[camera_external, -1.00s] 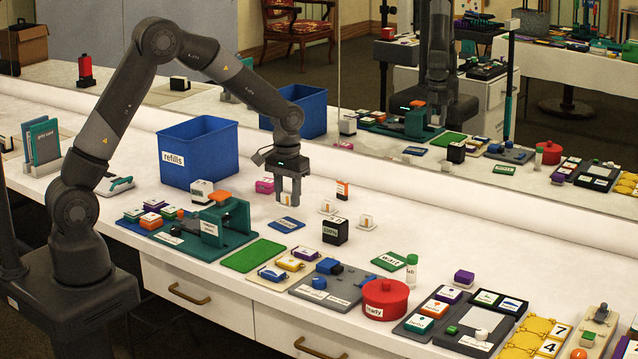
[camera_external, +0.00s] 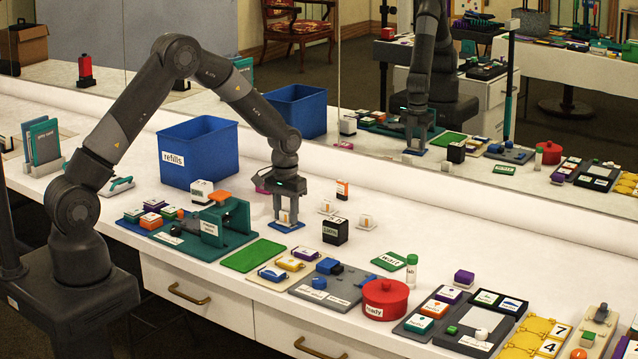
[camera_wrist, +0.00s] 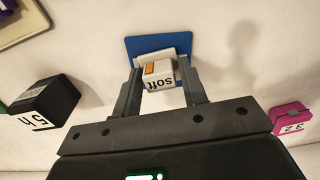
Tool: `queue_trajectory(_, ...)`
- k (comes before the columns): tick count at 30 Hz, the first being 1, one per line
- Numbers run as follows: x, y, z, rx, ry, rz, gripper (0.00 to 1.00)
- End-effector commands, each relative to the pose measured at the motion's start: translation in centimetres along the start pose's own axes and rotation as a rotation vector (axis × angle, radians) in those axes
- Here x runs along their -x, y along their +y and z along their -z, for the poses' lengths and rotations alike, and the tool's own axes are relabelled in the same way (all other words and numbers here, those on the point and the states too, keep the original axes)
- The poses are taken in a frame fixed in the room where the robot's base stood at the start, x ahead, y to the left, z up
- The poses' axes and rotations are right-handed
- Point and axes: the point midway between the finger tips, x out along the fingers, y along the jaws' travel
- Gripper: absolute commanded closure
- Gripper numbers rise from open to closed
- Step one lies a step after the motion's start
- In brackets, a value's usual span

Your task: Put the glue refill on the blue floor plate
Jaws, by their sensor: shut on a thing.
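A small white refill block (camera_wrist: 158,79) with an orange mark on top and the word "soft" on its side is between the fingers of my gripper (camera_wrist: 158,88). My gripper is shut on it. In the external view my gripper (camera_external: 286,215) is low over the blue floor plate (camera_external: 298,227), a thin flat blue square on the white counter. The plate (camera_wrist: 136,46) shows behind and under the block in the wrist view. The block appears upright at the plate; I cannot tell whether it touches it. The word "glue" is not readable on it.
Two similar white blocks (camera_external: 365,222) (camera_external: 327,207) and a black box (camera_external: 335,230) stand to the right. A pink block (camera_wrist: 291,117) is close by in the wrist view. A green mat (camera_external: 253,255) lies in front, and the blue refills bin (camera_external: 198,155) stands behind left.

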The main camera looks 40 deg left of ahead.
Motion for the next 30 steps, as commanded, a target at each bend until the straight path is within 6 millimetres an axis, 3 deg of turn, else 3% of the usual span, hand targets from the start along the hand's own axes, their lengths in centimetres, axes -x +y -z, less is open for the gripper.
queue_trajectory(4,-0.3,0.0,0.0,0.0,-0.001,0.0,0.83)
queue_trajectory(5,-0.3,0.0,0.0,0.0,-0.001,0.0,0.6)
queue_trajectory(12,-0.3,0.0,0.0,0.0,-0.001,0.0,0.41)
queue_trajectory(23,0.5,0.0,0.0,0.0,0.001,0.0,0.39)
queue_trajectory(30,5.0,0.0,0.1,0.0,0.003,-0.001,0.39)
